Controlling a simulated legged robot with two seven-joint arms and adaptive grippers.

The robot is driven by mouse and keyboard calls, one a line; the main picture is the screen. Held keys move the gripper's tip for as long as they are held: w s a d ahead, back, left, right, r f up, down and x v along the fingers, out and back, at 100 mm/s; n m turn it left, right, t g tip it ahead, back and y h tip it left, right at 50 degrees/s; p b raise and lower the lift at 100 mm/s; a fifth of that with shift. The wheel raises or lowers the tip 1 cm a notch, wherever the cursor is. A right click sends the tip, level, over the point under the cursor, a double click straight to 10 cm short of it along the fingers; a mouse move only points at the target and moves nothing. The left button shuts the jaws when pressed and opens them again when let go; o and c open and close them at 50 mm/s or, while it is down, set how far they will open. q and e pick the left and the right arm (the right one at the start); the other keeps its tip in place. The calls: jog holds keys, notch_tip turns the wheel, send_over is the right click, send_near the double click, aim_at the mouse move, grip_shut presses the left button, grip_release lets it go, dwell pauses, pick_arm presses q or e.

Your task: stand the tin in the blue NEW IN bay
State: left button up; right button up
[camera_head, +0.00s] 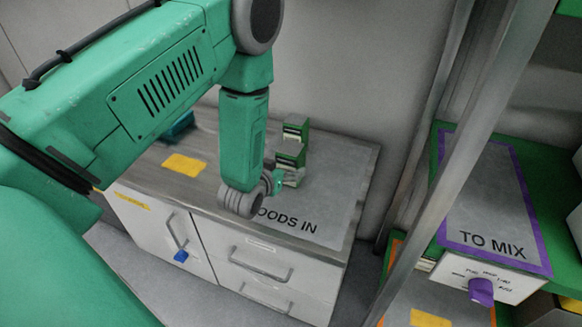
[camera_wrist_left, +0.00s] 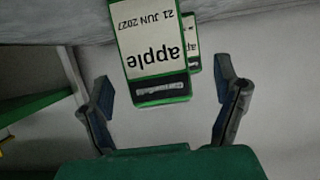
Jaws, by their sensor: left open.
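Two box-shaped tins with green edges and pale labels stand on the GOODS IN surface: a nearer tin (camera_head: 290,162) and a farther tin (camera_head: 297,131). In the left wrist view the nearer tin (camera_wrist_left: 155,50) appears upside down, its label reading "apple" and "21 JUN 2027"; the farther tin (camera_wrist_left: 193,48) is partly hidden behind it. My left gripper (camera_head: 275,181) is close beside the nearer tin. In the wrist view its fingers (camera_wrist_left: 170,100) are spread wide and apart from the tin. No blue NEW IN bay is recognisable. My right gripper is not in view.
The grey GOODS IN mat (camera_head: 335,205) lies on a drawer cabinet (camera_head: 265,262). A yellow patch (camera_head: 185,164) is on the cabinet top. A metal post (camera_head: 455,165) stands between the cabinet and a green shelf with a purple-edged TO MIX bay (camera_head: 490,200).

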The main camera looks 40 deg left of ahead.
pick_arm(q)
jog(key=shift+b+x, duration=0.8)
jog(key=shift+x, duration=2)
jog(key=shift+w+d+r, duration=0.1)
jog(key=shift+d+r, duration=0.1)
jog(key=shift+d, duration=0.05)
jog(key=c, duration=1.8)
